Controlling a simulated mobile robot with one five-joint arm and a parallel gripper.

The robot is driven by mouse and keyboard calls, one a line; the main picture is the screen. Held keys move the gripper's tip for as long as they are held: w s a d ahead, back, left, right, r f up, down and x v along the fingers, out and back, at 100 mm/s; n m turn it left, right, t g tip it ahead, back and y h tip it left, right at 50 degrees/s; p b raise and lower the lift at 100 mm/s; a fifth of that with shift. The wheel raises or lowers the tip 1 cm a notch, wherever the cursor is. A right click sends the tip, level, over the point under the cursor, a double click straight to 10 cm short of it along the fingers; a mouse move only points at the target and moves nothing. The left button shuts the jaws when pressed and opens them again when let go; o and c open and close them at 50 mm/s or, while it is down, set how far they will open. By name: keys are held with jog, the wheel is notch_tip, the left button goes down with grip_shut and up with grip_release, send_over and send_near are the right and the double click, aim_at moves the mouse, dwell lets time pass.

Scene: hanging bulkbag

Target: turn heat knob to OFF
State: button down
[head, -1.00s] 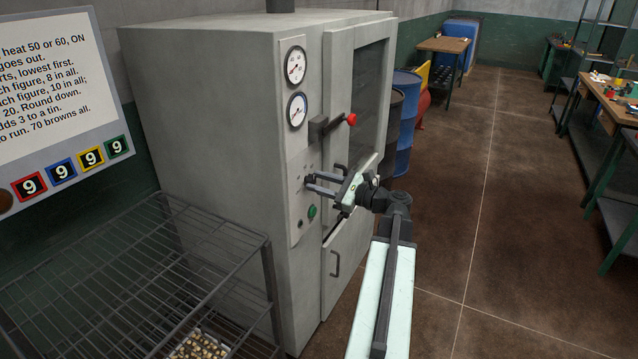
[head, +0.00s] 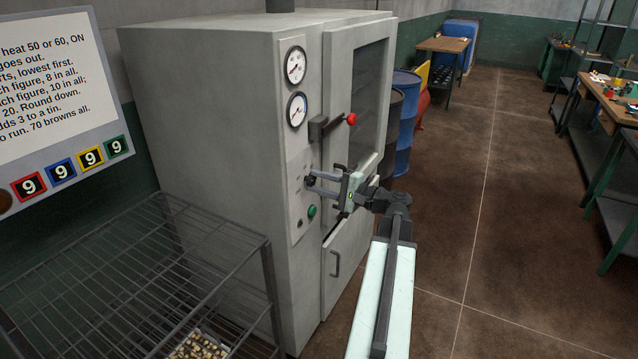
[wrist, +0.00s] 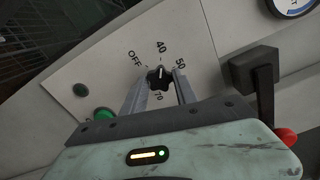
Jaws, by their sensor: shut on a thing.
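The black heat knob (wrist: 158,77) sits on the pale panel of a grey oven (head: 230,130). In the wrist view its dial reads OFF at upper left, 40 at the top, 50 at upper right and a partly hidden figure below. The knob's pale mark appears to point up near 40, clear of OFF. My gripper (wrist: 159,80) is shut on the knob, one finger on each side.
A green button (head: 311,211) is just below my fingers. A red-tipped door handle (head: 350,119) and two gauges (head: 297,109) are above. A wire rack (head: 130,270) stands at front left. The floor (head: 480,220) to the right is clear.

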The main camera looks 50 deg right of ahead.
jog(key=n, duration=1.2)
jog(key=shift+f, duration=0.1)
jog(key=shift+n, duration=0.3)
dwell(0.3)
jog(key=c, duration=1)
grip_release()
jog(key=shift+o, duration=0.2)
jog(key=v, duration=0.7)
jog(key=shift+s, duration=0.4)
